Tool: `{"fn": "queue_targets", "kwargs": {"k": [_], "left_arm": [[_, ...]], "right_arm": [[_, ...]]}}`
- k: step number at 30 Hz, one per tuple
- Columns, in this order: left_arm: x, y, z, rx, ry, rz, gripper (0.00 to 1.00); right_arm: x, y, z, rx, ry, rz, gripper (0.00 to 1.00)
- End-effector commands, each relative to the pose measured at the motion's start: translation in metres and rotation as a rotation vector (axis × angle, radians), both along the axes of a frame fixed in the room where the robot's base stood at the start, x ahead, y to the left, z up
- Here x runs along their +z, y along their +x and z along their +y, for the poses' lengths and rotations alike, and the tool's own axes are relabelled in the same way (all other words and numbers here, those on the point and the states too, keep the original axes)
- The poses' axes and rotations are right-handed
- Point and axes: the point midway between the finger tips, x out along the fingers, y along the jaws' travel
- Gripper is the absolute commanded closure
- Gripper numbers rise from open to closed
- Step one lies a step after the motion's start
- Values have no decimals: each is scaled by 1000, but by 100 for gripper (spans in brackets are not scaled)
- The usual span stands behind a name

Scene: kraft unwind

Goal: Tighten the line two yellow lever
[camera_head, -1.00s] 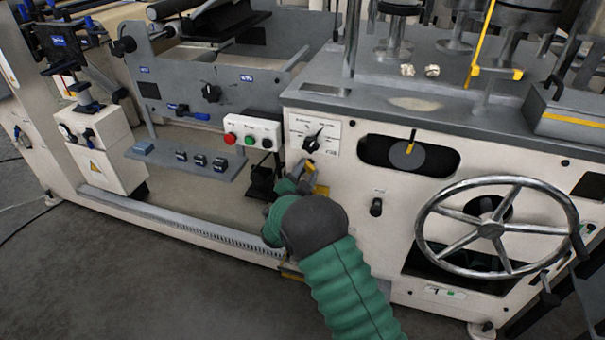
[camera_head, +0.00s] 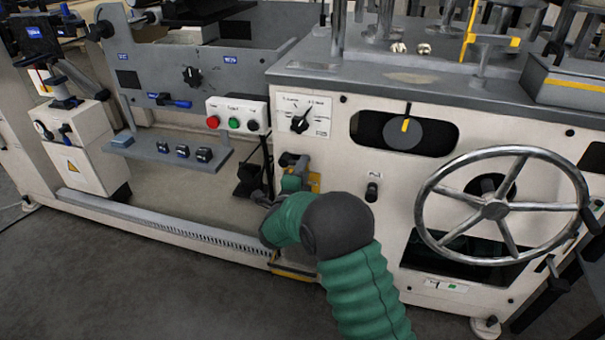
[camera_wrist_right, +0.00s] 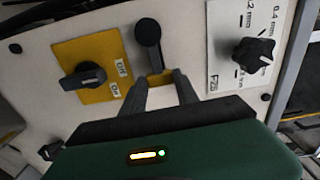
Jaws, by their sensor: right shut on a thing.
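In the right wrist view, a dark lever with a rounded top (camera_wrist_right: 148,34) stands on the pale panel, with a yellow piece (camera_wrist_right: 159,78) at its lower end. My right gripper (camera_wrist_right: 162,82) is shut on this lower yellow end, one dark finger on each side. In the head view my right gripper (camera_head: 291,178) is at the panel below the dial, largely hidden by my green arm. A separate yellow lever (camera_head: 406,124) sits on a grey disc in an oval slot farther right. My left gripper is out of view.
An Off/On switch on a yellow plate (camera_wrist_right: 92,74) is left of my fingers; a black selector knob (camera_wrist_right: 250,54) is right of them. In the head view, a large handwheel (camera_head: 494,208) and a small black knob (camera_head: 372,190) stand to the right. A red-and-green button box (camera_head: 237,116) is upper left.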

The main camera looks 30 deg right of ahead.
Motion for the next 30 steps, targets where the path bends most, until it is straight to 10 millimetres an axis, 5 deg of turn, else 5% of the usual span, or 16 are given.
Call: {"fn": "queue_targets", "kwargs": {"k": [20,21,25,30], "left_arm": [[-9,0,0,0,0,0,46],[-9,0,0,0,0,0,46],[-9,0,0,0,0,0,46],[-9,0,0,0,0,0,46]], "right_arm": [[-12,-2,0,-5,49,-33,100],[-12,-2,0,-5,49,-33,58],[-11,-2,0,-3,46,-34,42],[-8,-1,0,-2,43,-38,42]]}}
